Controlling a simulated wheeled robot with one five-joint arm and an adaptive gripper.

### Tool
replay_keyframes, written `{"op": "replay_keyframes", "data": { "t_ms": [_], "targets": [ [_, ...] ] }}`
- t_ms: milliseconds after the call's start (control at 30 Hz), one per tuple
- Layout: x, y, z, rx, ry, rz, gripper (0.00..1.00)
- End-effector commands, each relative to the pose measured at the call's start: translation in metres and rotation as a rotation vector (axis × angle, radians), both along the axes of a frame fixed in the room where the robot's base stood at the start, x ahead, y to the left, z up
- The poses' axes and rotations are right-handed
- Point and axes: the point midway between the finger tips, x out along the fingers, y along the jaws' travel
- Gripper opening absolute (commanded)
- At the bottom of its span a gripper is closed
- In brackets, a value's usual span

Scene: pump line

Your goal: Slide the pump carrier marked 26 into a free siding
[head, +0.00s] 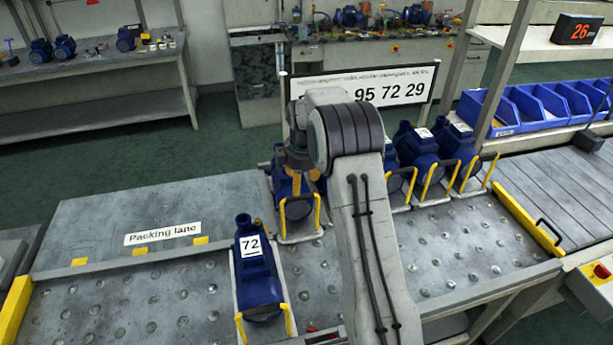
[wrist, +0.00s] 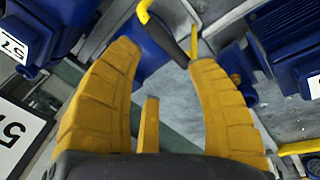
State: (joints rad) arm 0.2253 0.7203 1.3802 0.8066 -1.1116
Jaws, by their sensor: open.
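The number 26 is not readable on any pump carrier. A carrier with a blue pump marked 72 (head: 258,272) stands on the ball table left of my arm. Another blue pump carrier (head: 299,224) stands behind it, partly hidden by my arm; its number is hidden. My gripper (head: 306,172) is over that carrier, mostly hidden behind my arm. In the wrist view my gripper (wrist: 165,75) is open, its yellow fingers spread. A yellow handle with a black grip (wrist: 168,38) lies just beyond and between the fingertips; I cannot tell contact. More blue pump carriers (head: 418,150) stand at right.
A display reading 26 (head: 577,31) stands at the upper right. A number board (head: 395,88) reads 95 72 29, its left part hidden. The Packing lane plate (head: 150,220) is bare. The ball table (head: 455,245) is clear at right, up to a yellow bar (head: 527,217).

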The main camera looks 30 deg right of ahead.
Motion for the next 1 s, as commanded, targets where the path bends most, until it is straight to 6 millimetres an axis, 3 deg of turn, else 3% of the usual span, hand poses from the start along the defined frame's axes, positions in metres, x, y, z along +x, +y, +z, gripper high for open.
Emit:
{"op": "replay_keyframes", "data": {
  "t_ms": [500, 800, 1000],
  "targets": [
    [0.003, -0.001, 0.001, -0.104, 0.008, 0.415, 0.52],
    [0.004, 0.002, 0.003, -0.115, 0.012, 0.470, 0.52],
    [0.001, 0.002, -0.021, -0.115, 0.012, 0.468, 0.52]
  ]
}}
